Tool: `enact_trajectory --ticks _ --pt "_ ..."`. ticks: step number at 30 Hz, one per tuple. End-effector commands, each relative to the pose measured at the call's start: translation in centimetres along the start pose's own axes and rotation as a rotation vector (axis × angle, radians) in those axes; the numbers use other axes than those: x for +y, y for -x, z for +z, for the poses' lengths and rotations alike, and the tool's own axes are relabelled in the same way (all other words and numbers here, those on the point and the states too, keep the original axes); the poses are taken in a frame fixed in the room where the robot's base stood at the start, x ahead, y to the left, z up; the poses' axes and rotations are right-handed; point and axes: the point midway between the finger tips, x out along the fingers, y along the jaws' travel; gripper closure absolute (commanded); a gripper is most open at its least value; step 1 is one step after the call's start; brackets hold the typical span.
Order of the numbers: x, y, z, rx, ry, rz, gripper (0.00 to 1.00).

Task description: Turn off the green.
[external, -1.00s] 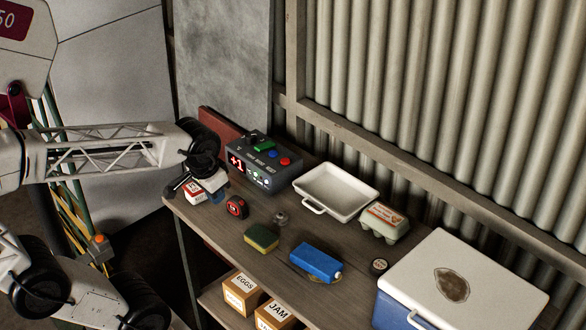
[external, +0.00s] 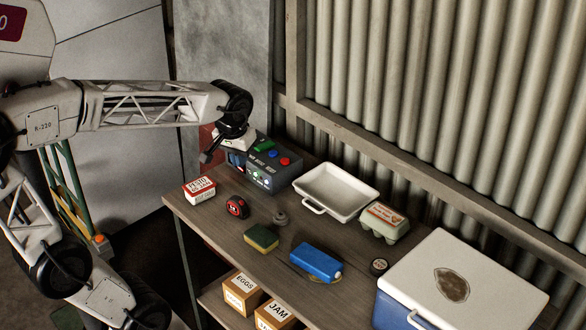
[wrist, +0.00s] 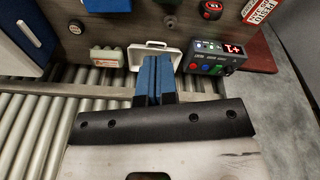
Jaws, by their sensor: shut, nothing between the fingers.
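A dark grey control box (external: 285,176) stands at the back left of the workbench. Its top has a green button (external: 263,146), a blue button (external: 272,154) and a red button (external: 285,161). Small lit indicators show on its front. My gripper (external: 235,160) is at the box's left end in the external view, hiding the red display; I cannot tell whether it touches. In the wrist view my blue fingers (wrist: 153,77) are together and empty, with the control box (wrist: 203,59) to their right. Its red display (wrist: 233,49) and green button (wrist: 219,68) show there.
A white tray (external: 310,203) and an egg carton (external: 385,228) are right of the box. A red-and-white box (external: 199,194), tape measure (external: 237,207), sponge (external: 261,238) and blue block (external: 316,262) lie in front. A cooler (external: 470,265) stands far right. A corrugated wall runs behind.

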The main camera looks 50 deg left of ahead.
Motion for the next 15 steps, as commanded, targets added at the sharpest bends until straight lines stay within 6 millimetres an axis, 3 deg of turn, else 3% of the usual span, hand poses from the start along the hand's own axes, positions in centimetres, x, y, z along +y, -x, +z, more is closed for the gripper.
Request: enact_trajectory --ticks 15 --pt "-1.6 -1.0 -9.9 -0.054 0.273 -0.041 1.00"
